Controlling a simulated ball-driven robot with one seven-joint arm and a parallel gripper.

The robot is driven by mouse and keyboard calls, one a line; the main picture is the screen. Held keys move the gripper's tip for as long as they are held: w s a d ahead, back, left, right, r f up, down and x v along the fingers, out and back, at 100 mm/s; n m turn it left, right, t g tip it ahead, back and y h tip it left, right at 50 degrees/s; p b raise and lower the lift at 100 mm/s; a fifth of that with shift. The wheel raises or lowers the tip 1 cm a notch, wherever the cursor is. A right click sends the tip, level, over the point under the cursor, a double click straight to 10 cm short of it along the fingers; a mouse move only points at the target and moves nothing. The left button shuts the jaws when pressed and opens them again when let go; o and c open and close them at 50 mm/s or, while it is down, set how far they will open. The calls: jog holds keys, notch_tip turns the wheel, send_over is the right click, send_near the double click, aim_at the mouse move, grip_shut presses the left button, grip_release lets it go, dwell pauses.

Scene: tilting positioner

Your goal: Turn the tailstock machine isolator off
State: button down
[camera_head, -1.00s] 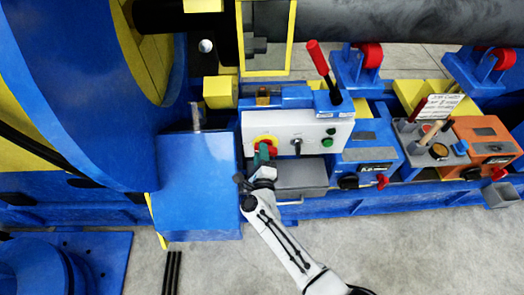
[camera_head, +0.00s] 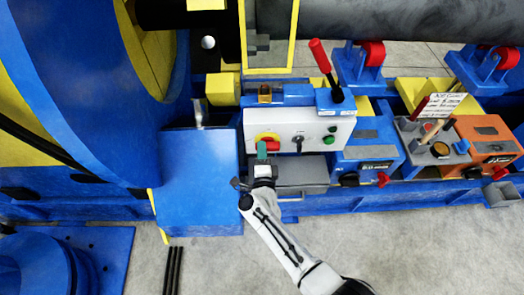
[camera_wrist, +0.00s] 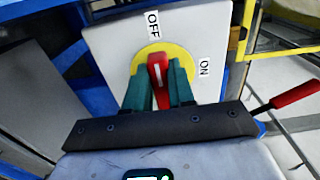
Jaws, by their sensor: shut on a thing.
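The isolator is a red handle (camera_wrist: 158,72) on a yellow round plate (camera_wrist: 178,54), on a light panel. It also shows in the head view as a red handle (camera_head: 272,147) on the white control box. My gripper (camera_wrist: 160,88) is shut on the red handle, with a green finger on each side. In the head view, my gripper (camera_head: 262,150) partly covers the handle and plate.
A grey box (camera_head: 303,172) lies just below, close to my wrist. A blue housing (camera_head: 198,185) is at left.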

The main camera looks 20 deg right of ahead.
jog(key=shift+w+a+r, duration=0.1)
jog(key=shift+w+r, duration=0.05)
jog(key=shift+w, duration=0.05)
jog(key=c, duration=1)
grip_release()
jog(key=shift+o, duration=0.2)
jog(key=shift+s, duration=0.1)
jog(key=p+v, duration=0.1)
jog(key=v, duration=0.9)
jog(key=shift+s, duration=0.35)
jog(key=shift+a, duration=0.1)
